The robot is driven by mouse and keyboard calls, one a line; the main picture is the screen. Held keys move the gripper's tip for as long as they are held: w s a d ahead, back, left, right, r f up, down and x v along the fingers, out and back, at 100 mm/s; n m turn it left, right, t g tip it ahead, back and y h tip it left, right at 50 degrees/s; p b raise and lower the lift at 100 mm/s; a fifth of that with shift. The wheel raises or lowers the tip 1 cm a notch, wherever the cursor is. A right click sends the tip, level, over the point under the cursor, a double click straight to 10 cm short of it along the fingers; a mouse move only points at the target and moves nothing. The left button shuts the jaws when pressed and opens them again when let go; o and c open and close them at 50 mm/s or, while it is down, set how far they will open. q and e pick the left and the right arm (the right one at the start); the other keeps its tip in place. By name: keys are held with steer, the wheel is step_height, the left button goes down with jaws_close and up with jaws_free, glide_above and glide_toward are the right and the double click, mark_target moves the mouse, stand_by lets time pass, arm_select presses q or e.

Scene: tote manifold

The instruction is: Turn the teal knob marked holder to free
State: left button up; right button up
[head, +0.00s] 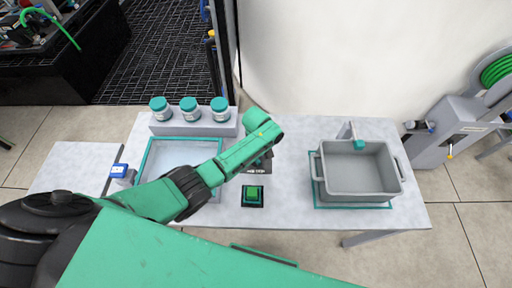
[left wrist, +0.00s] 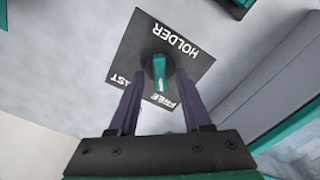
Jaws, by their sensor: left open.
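The teal knob (left wrist: 160,72) sits on a dark square plate (left wrist: 190,53) in the left wrist view. The plate is lettered HOLDER and FREE, with a third word partly hidden that ends in AST. In the head view my left gripper (head: 258,162) is over the plate (head: 257,174) and hides the knob.
A green button (head: 253,193) on a black base is just in front of the plate. A grey bin (head: 359,190) stands on the right. Three teal-lidded jars (head: 190,112) stand on a grey block at the back left. A teal-rimmed tray (head: 146,157) lies left.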

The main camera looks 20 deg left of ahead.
arm_select(q)
step_height(320, 180, up, 14)
stand_by(0.6)
